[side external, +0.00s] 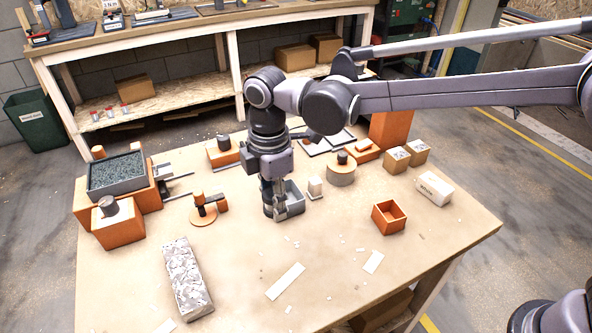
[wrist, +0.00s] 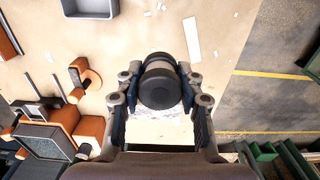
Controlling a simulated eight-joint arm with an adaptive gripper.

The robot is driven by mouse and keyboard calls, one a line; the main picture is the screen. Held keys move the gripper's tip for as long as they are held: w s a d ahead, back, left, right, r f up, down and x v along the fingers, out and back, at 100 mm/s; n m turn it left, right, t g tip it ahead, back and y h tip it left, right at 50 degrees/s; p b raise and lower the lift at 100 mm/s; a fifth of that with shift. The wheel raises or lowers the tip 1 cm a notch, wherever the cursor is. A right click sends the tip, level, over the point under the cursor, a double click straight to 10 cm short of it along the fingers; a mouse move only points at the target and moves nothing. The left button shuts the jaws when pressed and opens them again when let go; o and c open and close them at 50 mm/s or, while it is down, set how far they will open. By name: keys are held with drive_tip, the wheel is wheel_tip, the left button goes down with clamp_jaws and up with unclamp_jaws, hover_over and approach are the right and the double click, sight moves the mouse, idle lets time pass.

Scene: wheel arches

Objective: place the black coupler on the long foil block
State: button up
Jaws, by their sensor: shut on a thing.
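The black coupler (wrist: 160,85), a dark cylinder with a lighter grey band, is between the fingers of my gripper (wrist: 158,92) in the wrist view. My gripper is shut on it. In the side view my gripper (side external: 277,207) hangs down, with the coupler (side external: 268,206) partly hidden at its tips. The long foil block (side external: 187,278), wrapped in crinkled silver, lies on the front left of the table. In the wrist view a pale crinkled surface, likely the foil block (wrist: 160,132), shows below the coupler and is partly hidden by my gripper. The coupler's height over it is unclear.
A grey bin (side external: 291,199) appears behind my gripper. An orange open box (side external: 389,218) and a white block (side external: 434,188) stand to the right. A filled grey tray (side external: 118,173) and orange blocks (side external: 118,223) stand at left. Flat white strips (side external: 286,281) lie on the front table.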

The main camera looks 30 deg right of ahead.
drive_tip(key=a, duration=1)
hover_over(190, 296)
drive_tip(key=f, duration=0.6)
drive_tip(key=shift+d, duration=0.2)
drive_tip(key=shift+a+f, duration=0.2)
drive_tip(key=shift+f, duration=1.95)
drive_tip(key=shift+f, duration=0.1)
drive_tip(key=o, duration=0.9)
drive_tip(key=shift+o, duration=0.2)
